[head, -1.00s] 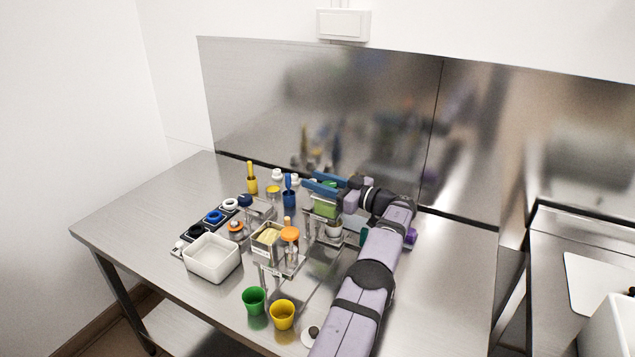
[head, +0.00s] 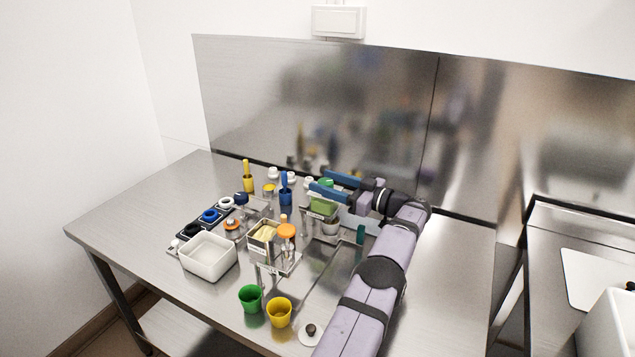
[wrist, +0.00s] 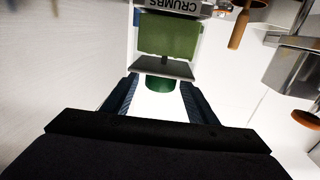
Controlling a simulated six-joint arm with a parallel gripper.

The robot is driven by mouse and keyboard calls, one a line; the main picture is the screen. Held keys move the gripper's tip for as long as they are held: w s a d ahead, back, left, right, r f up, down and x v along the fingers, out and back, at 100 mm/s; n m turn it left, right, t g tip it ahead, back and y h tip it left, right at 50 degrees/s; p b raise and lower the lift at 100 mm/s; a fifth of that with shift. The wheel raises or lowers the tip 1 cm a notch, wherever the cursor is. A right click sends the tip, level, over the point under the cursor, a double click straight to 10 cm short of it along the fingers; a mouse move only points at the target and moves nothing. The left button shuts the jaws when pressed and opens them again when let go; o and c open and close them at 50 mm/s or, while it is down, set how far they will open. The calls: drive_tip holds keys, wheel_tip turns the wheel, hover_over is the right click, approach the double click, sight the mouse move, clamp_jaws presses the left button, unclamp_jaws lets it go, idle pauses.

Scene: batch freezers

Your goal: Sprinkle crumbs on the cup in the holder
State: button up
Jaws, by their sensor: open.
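In the wrist view a tub (wrist: 168,35) shows the upside-down label CRUMBS. My gripper (head: 316,181) is open above and behind the tub, fingers pointing left. The wrist view shows its fingers apart on either side of a dark green cylinder (wrist: 160,84), with no clear contact. The cylinder's lower part is hidden.
A teal upright piece (head: 361,234) stands right of the cup. Green (head: 250,298) and yellow (head: 279,312) cups stand at the front. The right tabletop is mostly clear.

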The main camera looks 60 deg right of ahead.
drive_tip(key=shift+s+a, duration=0.15)
drive_tip(key=shift+s, duration=1.3)
drive_tip(key=shift+r, duration=0.1)
